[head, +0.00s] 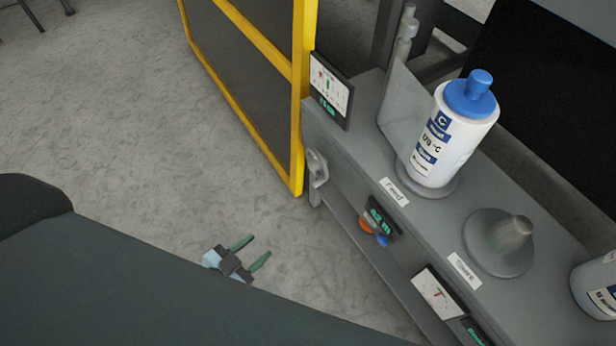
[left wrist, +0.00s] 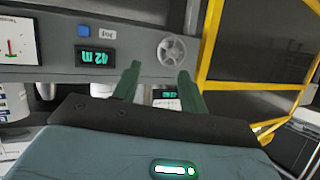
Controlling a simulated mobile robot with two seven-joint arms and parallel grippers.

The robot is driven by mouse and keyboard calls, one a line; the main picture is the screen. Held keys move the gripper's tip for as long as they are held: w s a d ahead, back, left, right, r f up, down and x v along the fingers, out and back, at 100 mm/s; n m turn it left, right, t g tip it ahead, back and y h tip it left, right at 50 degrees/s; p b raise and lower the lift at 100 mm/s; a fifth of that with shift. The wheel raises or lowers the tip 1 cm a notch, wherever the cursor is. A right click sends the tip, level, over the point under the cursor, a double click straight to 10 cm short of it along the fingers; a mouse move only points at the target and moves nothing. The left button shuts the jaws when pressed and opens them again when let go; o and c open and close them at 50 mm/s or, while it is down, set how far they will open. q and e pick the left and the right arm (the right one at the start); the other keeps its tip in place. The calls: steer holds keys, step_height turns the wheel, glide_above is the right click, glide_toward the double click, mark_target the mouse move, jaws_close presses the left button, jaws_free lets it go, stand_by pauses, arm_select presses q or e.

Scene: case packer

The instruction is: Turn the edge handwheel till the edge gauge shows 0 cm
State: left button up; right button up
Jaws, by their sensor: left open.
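A small grey handwheel (head: 317,168) is on the end of the grey machine, beside the yellow-framed door; it also shows in the left wrist view (left wrist: 172,50). A gauge panel (head: 331,88) with a green display stands above it; its digits are too small to read surely. My left gripper (head: 259,246) is open and empty, with green fingers, left of and apart from the handwheel in the head view. In the left wrist view the handwheel lies beyond the fingertips (left wrist: 160,68), between their lines. My right gripper is not in view.
A white bottle with a blue cap (head: 455,135) stands on the machine's ledge near a grey cone (head: 505,240). A small display (head: 382,218) has orange and blue buttons below it. The yellow-framed door (head: 290,120) borders the handwheel. Floor (head: 120,130) at left is clear.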

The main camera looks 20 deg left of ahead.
arm_select(q)
steer(key=w+a+f+m+t+h+b, duration=0.1)
steer(key=w+f+m+h+b, duration=0.1)
steer(key=w+b, duration=0.45)
steer(key=w+f+m+t+h+b, duration=0.1)
steer(key=w+f+m+h+b, duration=0.1)
steer(key=w+b, duration=0.45)
steer(key=m+h+b, duration=0.3)
steer(key=b, duration=0.1)
glide_toward(311, 168)
steer(key=shift+w+a+r, duration=0.1)
steer(key=shift+w+r, duration=0.05)
steer(key=shift+r, duration=0.05)
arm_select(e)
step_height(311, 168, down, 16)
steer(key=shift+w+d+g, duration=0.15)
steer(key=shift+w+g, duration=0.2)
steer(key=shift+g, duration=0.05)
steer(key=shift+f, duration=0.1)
